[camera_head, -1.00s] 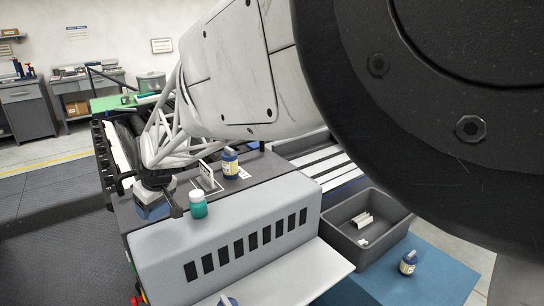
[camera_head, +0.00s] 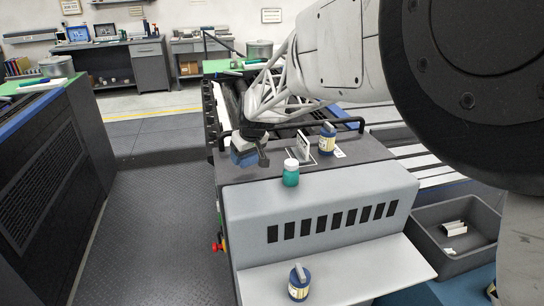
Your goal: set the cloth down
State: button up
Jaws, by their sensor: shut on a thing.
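My gripper (camera_head: 262,153) hangs over the left edge of the dark machine top (camera_head: 345,163), to the left of and behind a teal jar with a white cap. It is small in view and partly hidden by its own body. A small blue thing (camera_head: 242,158), likely the cloth, shows at the gripper's left side, and the gripper is shut on it. Whether it touches the machine top I cannot tell.
The teal jar (camera_head: 290,175), a small upright card (camera_head: 303,147) and a blue jar with a yellow label (camera_head: 327,142) stand on the machine top. Another blue jar (camera_head: 299,285) stands on the lower ledge. A grey bin (camera_head: 421,239) is at right. Floor at left is clear.

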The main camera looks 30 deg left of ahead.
aim_at(247, 163)
jog(key=shift+f, duration=1.75)
jog(key=shift+f, duration=0.15)
jog(key=o, duration=1)
jog(key=v, duration=1.2)
jog(key=shift+s+d, duration=0.1)
